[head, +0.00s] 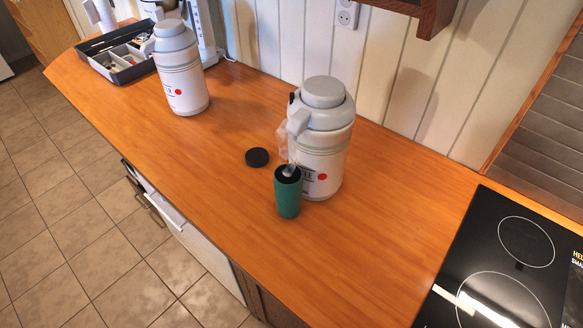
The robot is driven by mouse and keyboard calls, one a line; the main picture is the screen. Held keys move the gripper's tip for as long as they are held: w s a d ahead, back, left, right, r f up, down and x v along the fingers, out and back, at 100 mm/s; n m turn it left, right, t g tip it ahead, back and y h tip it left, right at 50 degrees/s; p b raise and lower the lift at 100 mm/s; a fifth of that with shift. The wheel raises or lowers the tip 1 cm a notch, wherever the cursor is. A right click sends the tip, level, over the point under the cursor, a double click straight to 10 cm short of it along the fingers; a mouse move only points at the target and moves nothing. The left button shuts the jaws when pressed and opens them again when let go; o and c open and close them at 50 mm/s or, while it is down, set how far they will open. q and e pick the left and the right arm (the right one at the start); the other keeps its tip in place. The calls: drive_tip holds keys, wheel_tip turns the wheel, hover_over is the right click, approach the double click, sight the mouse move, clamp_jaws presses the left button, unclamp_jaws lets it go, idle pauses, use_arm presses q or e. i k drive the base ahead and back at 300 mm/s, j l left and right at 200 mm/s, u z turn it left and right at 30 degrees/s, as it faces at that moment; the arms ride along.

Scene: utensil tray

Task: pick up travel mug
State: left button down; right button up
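The green travel mug (288,197) stands upright and open on the wooden counter, directly in front of a large white pump flask (325,145). The flask's spout sits just above the mug's dark mouth. Something pale shows in the mug's opening, and a faint translucent patch hangs above it; I cannot tell what they are. A round black lid (257,157) lies flat on the counter to the left of the mug. Neither of my grippers shows in the head view.
A second white flask (182,75) stands farther left, near a dark utensil tray (133,70). A black cooktop (460,245) fills the right end. A wooden cabinet corner (430,15) overhangs at the top. The counter (350,240) is clear between mug and cooktop.

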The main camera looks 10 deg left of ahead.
sight(288, 191)
drive_tip(key=k+j, duration=0.15)
drive_tip(key=k, duration=0.4)
drive_tip(key=k+j, duration=0.15)
drive_tip(key=k, duration=0.45)
drive_tip(key=u, duration=0.05)
